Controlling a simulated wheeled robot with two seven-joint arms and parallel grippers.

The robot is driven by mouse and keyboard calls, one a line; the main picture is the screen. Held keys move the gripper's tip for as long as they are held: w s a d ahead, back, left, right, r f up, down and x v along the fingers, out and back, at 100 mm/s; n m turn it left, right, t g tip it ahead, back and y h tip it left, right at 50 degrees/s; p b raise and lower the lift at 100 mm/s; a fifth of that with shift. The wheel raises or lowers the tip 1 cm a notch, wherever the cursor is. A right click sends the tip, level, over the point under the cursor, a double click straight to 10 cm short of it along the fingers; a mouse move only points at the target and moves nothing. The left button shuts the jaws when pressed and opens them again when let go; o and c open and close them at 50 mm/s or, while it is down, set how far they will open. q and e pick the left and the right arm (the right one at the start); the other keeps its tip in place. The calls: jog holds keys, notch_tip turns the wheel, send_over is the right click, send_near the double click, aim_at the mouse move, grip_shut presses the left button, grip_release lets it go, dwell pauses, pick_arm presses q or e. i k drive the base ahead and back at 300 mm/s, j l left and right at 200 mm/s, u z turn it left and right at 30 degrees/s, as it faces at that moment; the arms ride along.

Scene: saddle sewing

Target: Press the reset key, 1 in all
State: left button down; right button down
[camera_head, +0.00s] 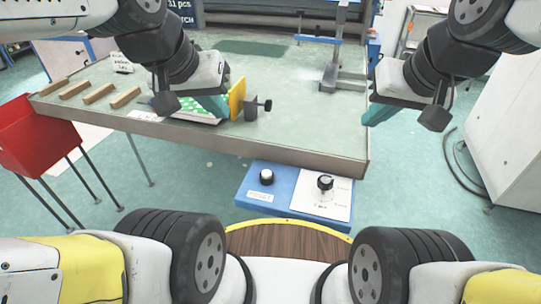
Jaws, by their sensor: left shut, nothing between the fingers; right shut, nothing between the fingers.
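A blue control box (240,197) stands low in front of the table's near edge, in the lower middle of the head view. A round black key (266,177) sits on its left part, above a small white label that seems to read RESET. A black knob (325,182) sits on a white plate on the box's right part. My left gripper (211,106) is shut, above the table beside a yellow upright plate. My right gripper (379,112) is shut and empty, near the table's right edge. Both are up and away from the box, touching neither key nor knob.
The table (310,135) carries several wooden bars (75,88) at left, a green dotted piece (205,116) by the yellow plate (237,97), and a grey clamp (251,106). A red bin (36,135) stands left, a white cabinet (510,130) right. Above the box is free.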

aim_at(266, 174)
jog(key=k+l+u, duration=0.25)
jog(key=u, duration=0.2)
jog(key=k+l+u, duration=0.3)
jog(key=u, duration=0.15)
jog(key=k+l+u, duration=0.2)
jog(key=k+u, duration=0.25)
jog(key=i, duration=0.1)
